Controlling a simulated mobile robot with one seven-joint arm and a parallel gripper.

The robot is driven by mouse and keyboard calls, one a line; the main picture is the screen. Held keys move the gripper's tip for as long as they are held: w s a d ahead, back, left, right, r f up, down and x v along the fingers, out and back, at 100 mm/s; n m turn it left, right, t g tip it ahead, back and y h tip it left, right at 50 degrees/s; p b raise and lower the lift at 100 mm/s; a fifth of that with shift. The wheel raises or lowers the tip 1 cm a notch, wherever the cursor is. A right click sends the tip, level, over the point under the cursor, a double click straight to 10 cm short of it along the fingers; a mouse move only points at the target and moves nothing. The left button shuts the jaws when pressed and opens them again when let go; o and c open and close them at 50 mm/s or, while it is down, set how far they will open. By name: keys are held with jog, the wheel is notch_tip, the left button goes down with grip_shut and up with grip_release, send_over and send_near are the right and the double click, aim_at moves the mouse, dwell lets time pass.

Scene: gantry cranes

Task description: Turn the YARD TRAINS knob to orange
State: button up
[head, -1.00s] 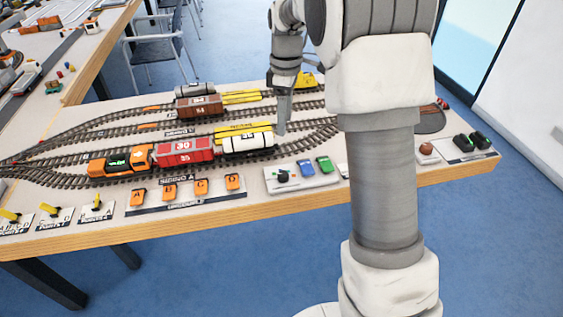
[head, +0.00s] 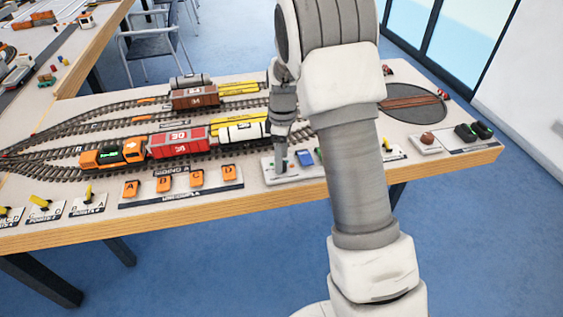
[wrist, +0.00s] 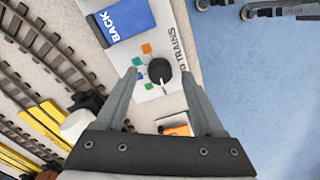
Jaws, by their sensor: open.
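The YARD TRAINS knob (wrist: 158,72) is a round black dial with a white pointer, on a white panel (wrist: 180,45). Its pointer leans toward the lower side of the picture, away from the orange mark (wrist: 147,48). Green and blue marks sit along the knob's left side. My gripper (wrist: 158,76) is open, with one finger on each side of the knob in the wrist view; I cannot tell whether either touches it. In the head view my gripper (head: 283,166) is down over the panel and hides the knob.
A blue BACK button (wrist: 115,22) lies beside the knob panel. An orange button (wrist: 175,125) is on the other side, partly behind my gripper. Tracks with wagons, including a red wagon (head: 178,143), run behind the panel. Orange lettered buttons (head: 197,178) are to the left.

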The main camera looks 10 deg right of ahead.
jog(key=shift+f, duration=0.6)
grip_shut()
